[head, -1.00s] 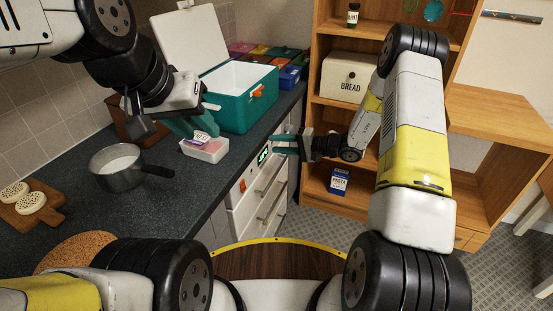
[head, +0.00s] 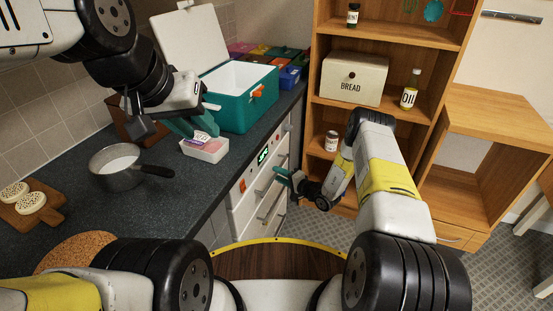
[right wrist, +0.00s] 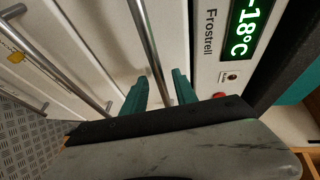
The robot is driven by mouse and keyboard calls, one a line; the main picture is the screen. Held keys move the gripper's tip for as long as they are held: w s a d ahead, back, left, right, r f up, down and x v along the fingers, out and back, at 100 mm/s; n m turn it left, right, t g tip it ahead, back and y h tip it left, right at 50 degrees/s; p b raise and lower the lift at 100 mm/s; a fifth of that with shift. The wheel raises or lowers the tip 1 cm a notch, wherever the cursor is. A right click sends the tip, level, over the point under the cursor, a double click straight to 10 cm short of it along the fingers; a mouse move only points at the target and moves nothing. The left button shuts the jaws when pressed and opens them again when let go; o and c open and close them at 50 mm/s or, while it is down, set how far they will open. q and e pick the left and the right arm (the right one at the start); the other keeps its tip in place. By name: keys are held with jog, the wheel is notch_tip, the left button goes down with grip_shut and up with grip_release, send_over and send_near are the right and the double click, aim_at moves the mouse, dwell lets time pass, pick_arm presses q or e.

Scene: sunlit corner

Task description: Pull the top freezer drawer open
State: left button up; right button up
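The white freezer (head: 240,204) stands under the dark counter, with a green display (head: 263,155) that reads -18°C in the right wrist view (right wrist: 240,30). Its top drawer (right wrist: 110,35) looks shut. The top drawer's bar handle (right wrist: 146,38) runs between the two teal fingers of my right gripper (right wrist: 160,80), near the handle's end. Those fingers are apart, with gaps on both sides of the bar. In the head view my right gripper (head: 287,179) is in front of the drawer fronts. My left gripper (head: 214,120) looks open, above the counter by a small white tub (head: 208,152).
A saucepan (head: 117,167), a board with round pieces (head: 32,203) and a teal cooler (head: 240,105) stand on the counter. A wooden shelf (head: 400,29) stands behind my right arm. Patterned floor (head: 310,228) lies clear in front of the freezer.

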jog(key=shift+x, duration=0.9)
grip_shut()
dwell(0.8)
